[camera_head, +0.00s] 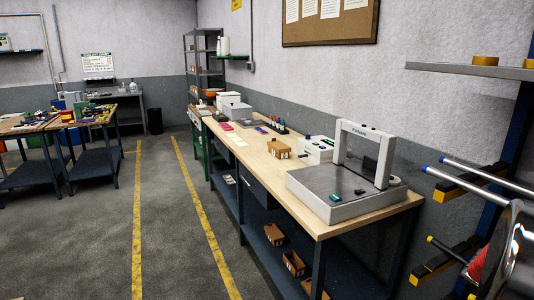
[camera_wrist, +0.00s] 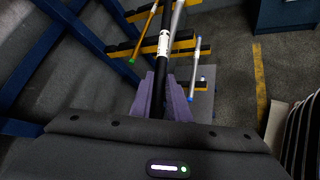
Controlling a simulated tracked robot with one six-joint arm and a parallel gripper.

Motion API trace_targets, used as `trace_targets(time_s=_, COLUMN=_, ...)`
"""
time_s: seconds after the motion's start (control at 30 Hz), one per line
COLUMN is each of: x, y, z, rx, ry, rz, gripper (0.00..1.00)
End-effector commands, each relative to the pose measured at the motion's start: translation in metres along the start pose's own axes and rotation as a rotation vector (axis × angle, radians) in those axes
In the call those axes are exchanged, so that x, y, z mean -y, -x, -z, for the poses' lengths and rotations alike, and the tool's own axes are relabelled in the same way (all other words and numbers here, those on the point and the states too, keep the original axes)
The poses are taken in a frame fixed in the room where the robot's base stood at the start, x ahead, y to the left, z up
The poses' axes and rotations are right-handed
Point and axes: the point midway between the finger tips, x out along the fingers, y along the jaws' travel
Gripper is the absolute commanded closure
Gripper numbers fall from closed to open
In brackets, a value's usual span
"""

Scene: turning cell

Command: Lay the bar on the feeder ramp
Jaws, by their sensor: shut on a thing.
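In the wrist view, my gripper (camera_wrist: 161,88) has two purple fingers closed around a dark bar (camera_wrist: 161,72). The bar carries a white label and runs away from me toward the top of the view. Its near end is hidden by the gripper body, and its far end is not clear. I cannot make out a feeder ramp in either view. My gripper does not show clearly in the head view.
In the wrist view, a green-tipped bar (camera_wrist: 143,36) and a blue-tipped bar (camera_wrist: 194,72) lie on yellow-and-black rack arms (camera_wrist: 186,44) beside the held bar. Blue posts (camera_wrist: 60,52) stand left. In the head view, a long workbench (camera_head: 228,146) borders a clear aisle (camera_head: 165,215).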

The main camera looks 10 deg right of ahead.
Motion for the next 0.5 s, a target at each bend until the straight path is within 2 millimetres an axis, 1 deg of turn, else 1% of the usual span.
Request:
trace_targets(time_s=0.4, x=-0.023, y=0.000, z=0.021, rx=-0.063, ry=0.060, rz=-0.090, gripper=1.00)
trace_targets(time_s=0.5, x=-0.029, y=0.004, z=0.029, rx=-0.095, ry=0.090, rz=-0.131, gripper=1.00)
